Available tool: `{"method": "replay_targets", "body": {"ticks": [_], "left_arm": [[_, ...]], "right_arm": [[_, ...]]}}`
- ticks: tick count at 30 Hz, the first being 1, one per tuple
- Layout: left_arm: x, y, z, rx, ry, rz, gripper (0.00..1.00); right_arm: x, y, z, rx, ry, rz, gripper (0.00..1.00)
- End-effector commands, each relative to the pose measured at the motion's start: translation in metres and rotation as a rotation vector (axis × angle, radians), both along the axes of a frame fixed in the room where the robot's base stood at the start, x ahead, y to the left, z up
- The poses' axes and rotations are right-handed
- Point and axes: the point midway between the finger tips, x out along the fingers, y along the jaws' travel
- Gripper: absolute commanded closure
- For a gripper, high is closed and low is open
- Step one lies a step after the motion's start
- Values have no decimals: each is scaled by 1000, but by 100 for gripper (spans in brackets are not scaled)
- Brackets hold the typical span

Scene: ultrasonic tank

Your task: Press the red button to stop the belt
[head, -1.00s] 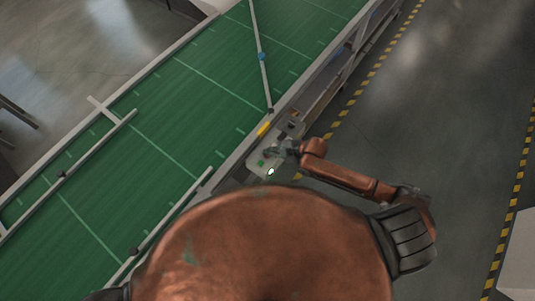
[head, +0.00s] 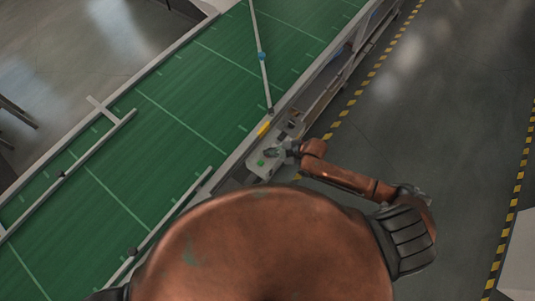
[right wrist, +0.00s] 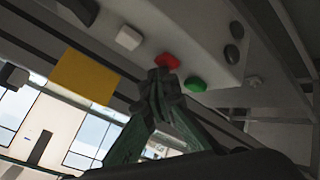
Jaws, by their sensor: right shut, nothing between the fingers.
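The red button (right wrist: 168,61) sits on a grey control box (right wrist: 205,45), between a white button (right wrist: 128,38) and a green button (right wrist: 195,84) in the right wrist view. My right gripper (right wrist: 160,78) is shut and empty, its fingertips at the lower edge of the red button and covering part of it. I cannot tell whether they touch it. In the head view my right gripper (head: 279,151) is over the box (head: 257,173) beside the green conveyor belt (head: 120,150), and the red button is hidden there. My left gripper is not in view.
A yellow plate (right wrist: 85,77) is beside the box. A diagonal bar (head: 258,50) crosses the belt, and guide rails line it. The floor (head: 450,130) to the right is clear.

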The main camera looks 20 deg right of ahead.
Motion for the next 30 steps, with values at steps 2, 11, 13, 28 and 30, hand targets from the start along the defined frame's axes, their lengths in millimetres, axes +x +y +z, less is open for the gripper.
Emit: {"method": "replay_targets", "body": {"ticks": [2,11,13,28,30], "left_arm": [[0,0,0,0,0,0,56],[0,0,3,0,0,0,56],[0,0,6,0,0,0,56],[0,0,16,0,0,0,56],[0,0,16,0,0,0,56]], "right_arm": [[0,0,-1,-1,1,0,100],[0,-1,2,-2,2,0,100],[0,-1,6,-2,2,0,100],[0,-1,16,-1,1,0,100],[0,-1,17,-1,1,0,100]]}}
